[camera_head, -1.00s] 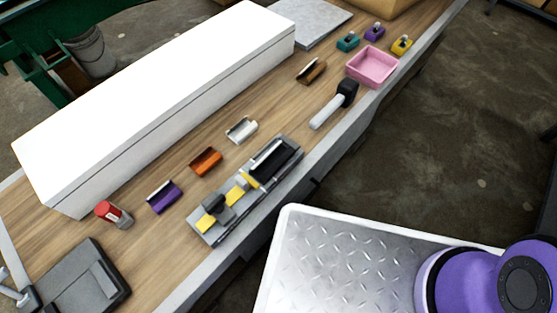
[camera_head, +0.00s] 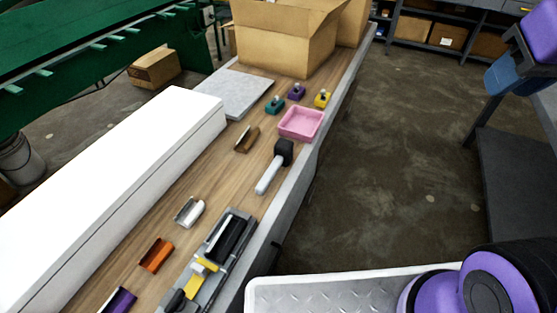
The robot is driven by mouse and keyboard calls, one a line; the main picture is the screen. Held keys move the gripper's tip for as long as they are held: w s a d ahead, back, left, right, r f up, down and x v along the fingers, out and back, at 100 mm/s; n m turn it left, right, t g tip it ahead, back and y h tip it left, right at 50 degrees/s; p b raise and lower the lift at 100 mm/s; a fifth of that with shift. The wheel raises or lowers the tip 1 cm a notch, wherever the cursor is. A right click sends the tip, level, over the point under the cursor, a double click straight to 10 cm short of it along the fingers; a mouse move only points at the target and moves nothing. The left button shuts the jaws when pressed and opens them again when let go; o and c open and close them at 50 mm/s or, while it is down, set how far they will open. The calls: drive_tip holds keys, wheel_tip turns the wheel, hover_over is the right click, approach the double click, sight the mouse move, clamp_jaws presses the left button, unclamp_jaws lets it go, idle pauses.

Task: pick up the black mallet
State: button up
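The black mallet (camera_head: 284,152) lies on the wooden workbench (camera_head: 187,178), near its right edge. Its head is black and its handle is light grey, pointing down and left toward the near end. My gripper does not show; only purple and black parts of my own arm are in view at the lower right and upper right.
A grey fixture (camera_head: 217,260) with yellow parts lies nearer on the bench. Brown (camera_head: 246,139), white (camera_head: 189,211) and orange (camera_head: 156,255) channel pieces lie left of it and beyond. A long white box (camera_head: 120,180) fills the left side. Cardboard boxes (camera_head: 285,40) stand at the far end.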

drive_tip(key=shift+o, duration=0.2)
drive_tip(key=o, duration=0.4)
drive_tip(key=shift+o, duration=0.5)
drive_tip(key=shift+w+a, duration=0.15)
drive_tip(key=shift+w, duration=0.25)
drive_tip(key=w+a+f+m+g, duration=0.25)
drive_tip(key=w+a, duration=0.25)
drive_tip(key=w, duration=0.7)
drive_tip(key=m+g, duration=0.3)
hover_over(277, 161)
drive_tip(key=f, duration=3.1)
drive_tip(key=shift+a+f, duration=0.25)
wheel_tip(277, 161, down, 4)
drive_tip(key=shift+f, duration=0.25)
drive_tip(key=shift+d+f, duration=0.2)
drive_tip(key=shift+f, duration=3)
